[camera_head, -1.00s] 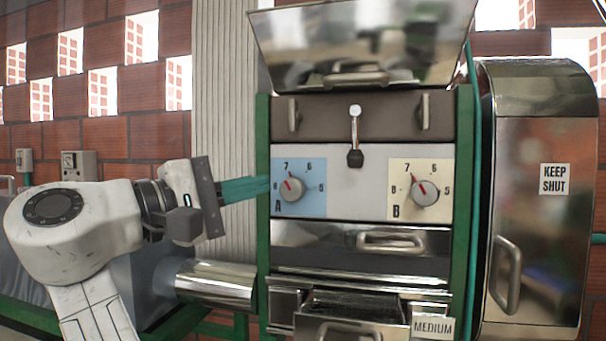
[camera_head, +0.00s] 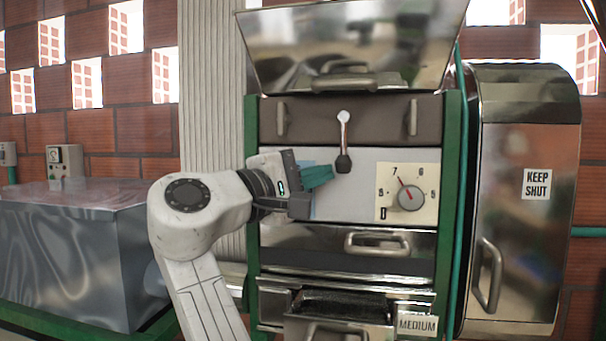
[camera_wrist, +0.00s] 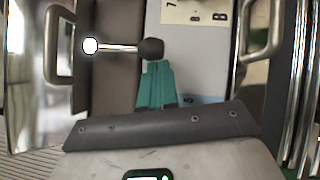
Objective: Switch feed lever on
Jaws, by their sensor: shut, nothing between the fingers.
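The feed lever (camera_head: 343,143) is a short metal rod with a dark knob, hanging down at the top middle of the machine's white panel. In the wrist view the lever (camera_wrist: 118,47) lies sideways with its dark knob at the right end. My gripper (camera_head: 331,173) has green fingers, shut and empty. Its fingertips are just left of and slightly below the knob in the head view. In the wrist view the fingertips (camera_wrist: 157,66) appear right at the knob; I cannot tell whether they touch it.
Dial B (camera_head: 410,197) sits on a cream plate at the right of the panel. My arm hides dial A. A raised metal lid (camera_head: 350,45) is above, a drawer marked MEDIUM (camera_head: 340,330) is below, and a "KEEP SHUT" cabinet (camera_head: 525,240) stands to the right.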

